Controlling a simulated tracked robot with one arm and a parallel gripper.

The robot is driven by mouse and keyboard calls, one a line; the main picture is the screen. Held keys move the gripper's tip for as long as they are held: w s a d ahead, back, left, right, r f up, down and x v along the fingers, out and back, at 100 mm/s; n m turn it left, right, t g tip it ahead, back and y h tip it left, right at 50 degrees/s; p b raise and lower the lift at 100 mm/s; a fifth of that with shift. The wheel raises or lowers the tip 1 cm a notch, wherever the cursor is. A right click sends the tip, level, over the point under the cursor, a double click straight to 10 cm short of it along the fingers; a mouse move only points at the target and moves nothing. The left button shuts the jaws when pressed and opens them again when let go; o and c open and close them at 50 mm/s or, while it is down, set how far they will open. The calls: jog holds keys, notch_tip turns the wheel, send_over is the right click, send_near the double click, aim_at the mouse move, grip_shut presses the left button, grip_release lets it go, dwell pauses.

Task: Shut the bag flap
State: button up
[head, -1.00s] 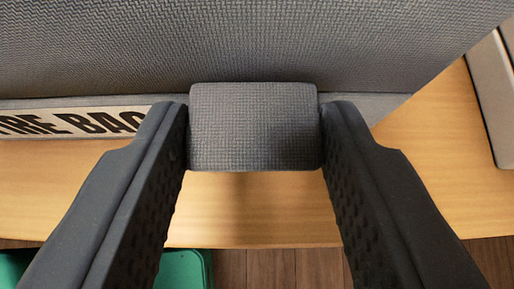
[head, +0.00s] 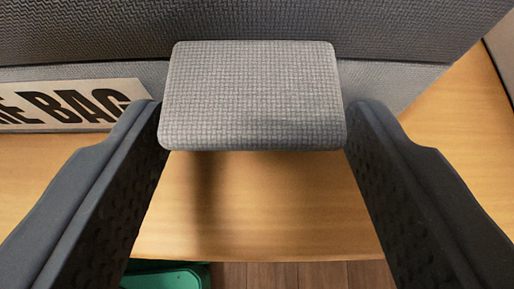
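The bag's dark grey woven flap (head: 260,18) fills the top of the view. A lighter grey padded tab (head: 252,95) stands out from it toward me, in the middle. Below the flap's edge is a strip of the bag's grey front (head: 385,85), with a white label (head: 70,105) whose visible letters end in "BAG". My gripper (head: 253,105) is open, with one black finger on each side of the tab. The fingertips are very close to the tab's sides; I cannot tell whether they touch. The rest of the bag is hidden.
The bag stands on a light wooden table (head: 260,215), whose front edge runs across the lower view. A green object (head: 165,275) lies below the edge at lower left. A grey object (head: 503,45) stands at the right edge. Brown floor shows at the bottom.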

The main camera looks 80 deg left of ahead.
jog(key=shift+r, duration=0.1)
jog(key=shift+d+r, duration=0.2)
jog(key=shift+d, duration=0.1)
jog(key=p+v, duration=0.2)
jog(key=v, duration=1.1)
jog(key=shift+s, duration=0.15)
